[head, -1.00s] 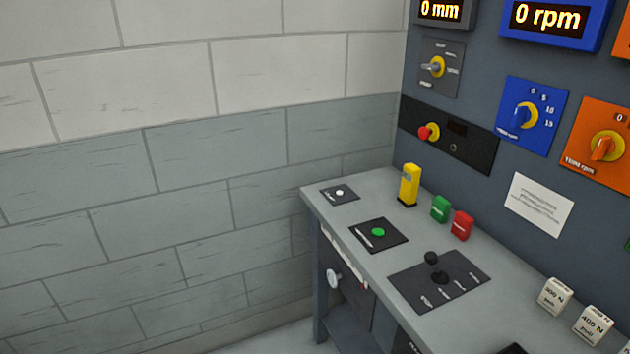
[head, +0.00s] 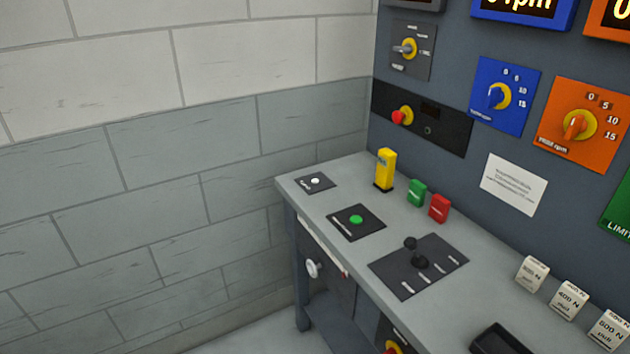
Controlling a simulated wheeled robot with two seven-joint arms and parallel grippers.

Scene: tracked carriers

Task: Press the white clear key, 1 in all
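The white key (head: 315,181) is a small round button on a dark square plate at the far left end of the grey bench top (head: 335,171). The label on its plate is too small to read. Nothing covers the key. Neither of my grippers shows in the head view.
A green button plate (head: 356,220), a black joystick plate (head: 418,264), a yellow block (head: 385,169), and green (head: 417,193) and red (head: 439,208) blocks stand on the bench. White weight blocks (head: 568,299) and a black tray (head: 500,340) are at right.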

